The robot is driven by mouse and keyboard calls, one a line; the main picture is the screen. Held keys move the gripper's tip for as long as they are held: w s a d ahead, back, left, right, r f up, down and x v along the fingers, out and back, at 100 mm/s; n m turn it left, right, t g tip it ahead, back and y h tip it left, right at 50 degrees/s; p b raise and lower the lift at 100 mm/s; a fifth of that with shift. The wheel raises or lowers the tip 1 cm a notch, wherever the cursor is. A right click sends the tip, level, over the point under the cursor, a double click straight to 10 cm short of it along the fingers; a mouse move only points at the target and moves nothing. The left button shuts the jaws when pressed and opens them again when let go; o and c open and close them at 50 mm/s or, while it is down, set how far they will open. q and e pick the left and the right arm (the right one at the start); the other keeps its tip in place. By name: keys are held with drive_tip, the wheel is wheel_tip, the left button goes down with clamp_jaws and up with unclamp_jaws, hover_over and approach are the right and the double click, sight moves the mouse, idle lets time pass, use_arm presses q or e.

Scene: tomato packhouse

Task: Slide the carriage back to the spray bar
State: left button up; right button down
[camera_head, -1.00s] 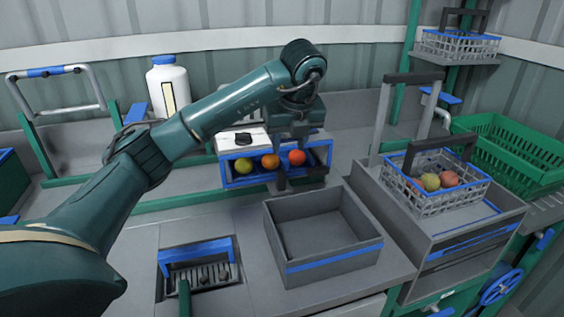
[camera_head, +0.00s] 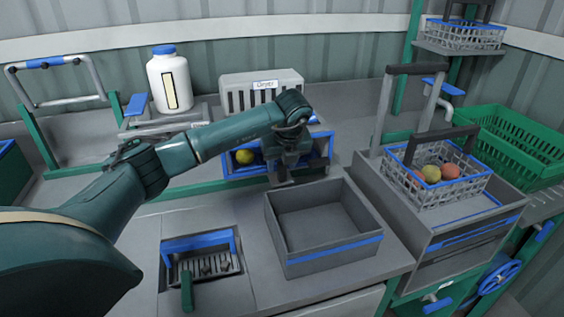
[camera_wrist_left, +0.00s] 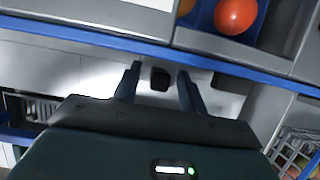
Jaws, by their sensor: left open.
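The blue and grey carriage (camera_head: 229,170), with a yellow-green tomato (camera_head: 245,156) showing in it, stands at the back middle of the bench. My left forearm and gripper hide much of it in the head view. My left gripper (camera_head: 281,180) is at its front, pointing down. In the left wrist view the open fingers (camera_wrist_left: 158,82) are on either side of a small black knob (camera_wrist_left: 160,78), apart from it. An orange-red tomato (camera_wrist_left: 236,15) lies in the blue-lined carriage beyond. A metal arch with a blue sleeve (camera_head: 46,63) stands at the left; I cannot tell if it is the spray bar.
An empty grey bin (camera_head: 330,258) stands just in front of the gripper. A wire basket of fruit (camera_head: 436,203) stands at the right, near a green crate (camera_head: 512,147). A white bottle (camera_head: 169,80) and a slotted grey box (camera_head: 262,86) are behind the forearm.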

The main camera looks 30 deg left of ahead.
use_arm(q)
drive_tip(key=shift+f, duration=0.15)
drive_tip(key=shift+c, duration=0.2)
clamp_jaws()
drive_tip(key=shift+a, duration=0.1)
idle(0.3)
